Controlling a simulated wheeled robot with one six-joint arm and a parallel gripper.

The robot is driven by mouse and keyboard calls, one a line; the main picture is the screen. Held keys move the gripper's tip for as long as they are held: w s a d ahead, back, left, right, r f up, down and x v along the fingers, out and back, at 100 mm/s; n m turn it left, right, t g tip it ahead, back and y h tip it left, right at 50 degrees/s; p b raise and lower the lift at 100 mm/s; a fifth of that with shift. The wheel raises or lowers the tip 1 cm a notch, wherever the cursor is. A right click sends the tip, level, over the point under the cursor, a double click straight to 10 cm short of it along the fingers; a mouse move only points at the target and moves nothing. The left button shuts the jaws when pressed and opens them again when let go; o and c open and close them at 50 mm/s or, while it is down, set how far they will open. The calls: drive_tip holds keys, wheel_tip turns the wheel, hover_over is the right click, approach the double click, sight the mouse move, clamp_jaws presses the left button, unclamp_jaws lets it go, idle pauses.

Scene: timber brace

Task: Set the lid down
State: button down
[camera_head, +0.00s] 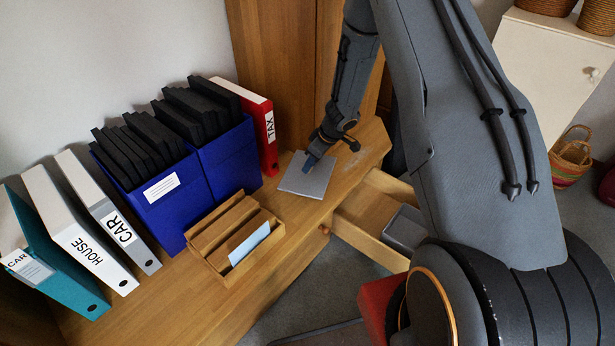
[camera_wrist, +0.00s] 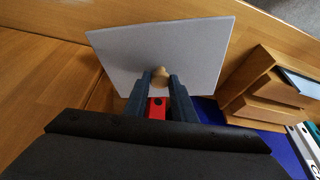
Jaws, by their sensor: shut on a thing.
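The lid is a flat grey-white square (camera_head: 304,181) at the right part of the wooden desk top in the head view. In the wrist view the lid (camera_wrist: 165,52) fills the upper middle and has a small round tan knob (camera_wrist: 160,77). My gripper (camera_wrist: 159,82) is shut on that knob, one dark finger on each side. In the head view my gripper (camera_head: 312,160) points down at the lid from above. Whether the lid touches the desk or hangs just above it, I cannot tell. A grey box (camera_head: 405,228) sits in the open drawer (camera_head: 368,222) below the desk top.
A wooden letter holder (camera_head: 232,240) stands left of the lid. Blue file boxes (camera_head: 165,205), a red TAX binder (camera_head: 262,130) and other binders (camera_head: 85,230) line the wall. The desk top (camera_head: 352,165) is clear right of the lid.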

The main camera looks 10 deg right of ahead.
sight(311, 173)
drive_tip(key=shift+s+d+f+b+x, duration=0.1)
drive_tip(key=shift+s+d+b+x, duration=0.15)
drive_tip(key=shift+x, duration=0.9)
drive_tip(key=shift+s+d+f+b+x, duration=0.1)
drive_tip(key=shift+b+x, duration=0.3)
drive_tip(key=shift+x, duration=0.75)
drive_tip(key=shift+s+d+f+b+x, duration=0.1)
drive_tip(key=shift+s+d+b+x, duration=0.15)
drive_tip(key=shift+x, duration=0.9)
drive_tip(key=shift+f, duration=0.2)
drive_tip(key=c, duration=1.5)
unclamp_jaws()
drive_tip(key=shift+r, duration=0.1)
